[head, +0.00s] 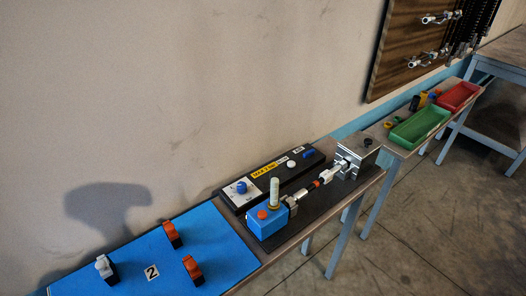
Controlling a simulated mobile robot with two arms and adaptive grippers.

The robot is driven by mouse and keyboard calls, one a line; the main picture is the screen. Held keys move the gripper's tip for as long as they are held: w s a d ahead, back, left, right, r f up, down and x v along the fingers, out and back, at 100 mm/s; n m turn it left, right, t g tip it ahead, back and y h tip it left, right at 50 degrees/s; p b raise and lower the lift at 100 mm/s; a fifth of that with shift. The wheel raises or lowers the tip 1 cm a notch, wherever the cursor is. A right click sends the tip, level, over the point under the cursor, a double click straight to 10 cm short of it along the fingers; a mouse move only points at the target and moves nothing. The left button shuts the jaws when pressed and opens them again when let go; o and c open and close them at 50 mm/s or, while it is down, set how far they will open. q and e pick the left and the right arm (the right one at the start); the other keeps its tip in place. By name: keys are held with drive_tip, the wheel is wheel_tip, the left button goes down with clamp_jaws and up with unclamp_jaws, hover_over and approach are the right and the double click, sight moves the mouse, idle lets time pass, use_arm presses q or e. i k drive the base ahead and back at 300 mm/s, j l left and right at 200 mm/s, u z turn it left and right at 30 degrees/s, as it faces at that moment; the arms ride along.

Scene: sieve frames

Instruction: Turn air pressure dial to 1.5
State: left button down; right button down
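A black control panel (279,179) stands on the table against the wall. At its left end, a blue dial knob (241,186) sits on a white square scale plate. The marks on the scale and the knob's setting are too small to read. The panel also carries a yellow label (265,170), a white button (291,164) and a blue switch (309,154). Neither of my grippers is in view. A dark shadow falls on the wall at left.
In front of the panel stands a blue box (267,221) with a red button, linked to a metal fixture (356,158). A blue mat (165,272) with orange and grey clamps lies at left. Green (419,127) and red (458,97) trays stand at right. Floor is free at lower right.

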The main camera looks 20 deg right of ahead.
sight(241, 186)
drive_tip(key=k+l+z, duration=0.15)
drive_tip(key=z, duration=0.35)
drive_tip(key=l+z, duration=0.35)
drive_tip(key=z, duration=0.15)
drive_tip(key=k+l, duration=0.05)
